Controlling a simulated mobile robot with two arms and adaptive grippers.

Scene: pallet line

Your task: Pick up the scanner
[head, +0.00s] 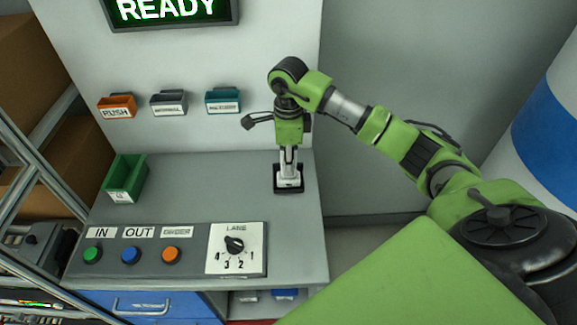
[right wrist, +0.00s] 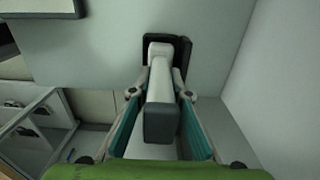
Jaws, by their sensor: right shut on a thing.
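The scanner (head: 289,177) is a white and dark grey handheld unit standing upright in a black holder (head: 289,190) at the right of the grey bench. In the right wrist view the scanner (right wrist: 161,90) lies between the fingers, with its dark grey end toward the camera. My right gripper (head: 288,160) comes down from above and is shut on the scanner. In the right wrist view its teal-padded fingers (right wrist: 160,112) flank the scanner on both sides. The scanner's lower end is still at the black holder. My left gripper is not in view.
A green bin (head: 125,178) stands at the bench's left. A control panel (head: 190,262) with buttons and a lane dial (head: 235,245) is along the front. Orange, grey and teal labelled holders (head: 168,102) hang on the wall below a READY screen (head: 168,10). The bench middle is clear.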

